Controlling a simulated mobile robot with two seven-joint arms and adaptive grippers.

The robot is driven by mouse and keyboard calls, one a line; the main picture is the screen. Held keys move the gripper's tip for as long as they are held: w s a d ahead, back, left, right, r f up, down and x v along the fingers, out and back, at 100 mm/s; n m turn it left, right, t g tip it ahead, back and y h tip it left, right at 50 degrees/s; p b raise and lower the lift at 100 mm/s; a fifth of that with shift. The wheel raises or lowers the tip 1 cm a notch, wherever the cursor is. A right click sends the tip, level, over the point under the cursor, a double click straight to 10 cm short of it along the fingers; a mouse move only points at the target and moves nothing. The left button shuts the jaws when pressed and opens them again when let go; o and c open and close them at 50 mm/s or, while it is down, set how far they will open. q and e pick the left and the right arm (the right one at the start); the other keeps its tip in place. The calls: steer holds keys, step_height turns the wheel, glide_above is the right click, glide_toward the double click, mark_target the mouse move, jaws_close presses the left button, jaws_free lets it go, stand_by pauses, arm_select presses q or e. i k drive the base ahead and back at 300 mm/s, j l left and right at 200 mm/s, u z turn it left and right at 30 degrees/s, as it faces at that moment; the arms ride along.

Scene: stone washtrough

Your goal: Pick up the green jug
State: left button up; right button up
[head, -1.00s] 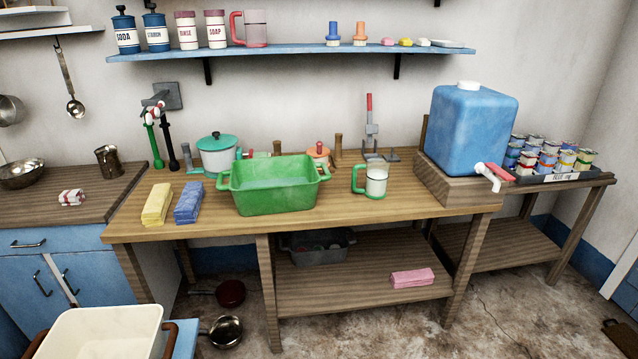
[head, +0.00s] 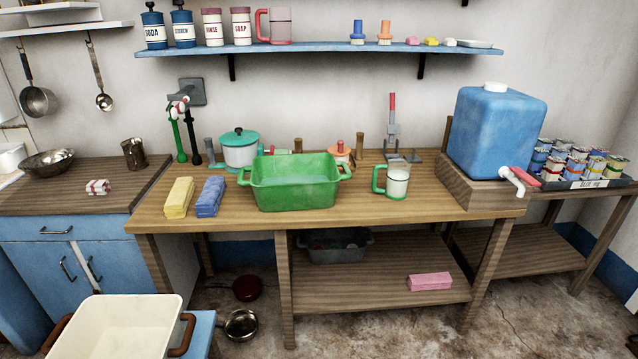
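The green jug (head: 397,181) stands upright on the wooden table in the head view, right of the green basin. It has a pale, whitish body with green bands, and its green handle (head: 378,179) points left. Neither of my grippers shows in the head view.
The green basin (head: 295,184) stands close left of the jug. A blue water container (head: 494,130) with a tap sits on a wooden block to the right. Yellow (head: 179,198) and blue (head: 210,197) blocks lie at left. The table front below the jug is clear.

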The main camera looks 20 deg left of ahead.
mark_target(399, 169)
steer(key=i+l+u, duration=0.15)
steer(key=i+l, duration=0.25)
steer(key=i+l+u, duration=0.15)
steer(key=i+l, duration=0.2)
steer(key=l, duration=0.15)
steer(key=i+l+u, duration=0.15)
steer(key=i+l, duration=0.15)
steer(key=l, duration=0.2)
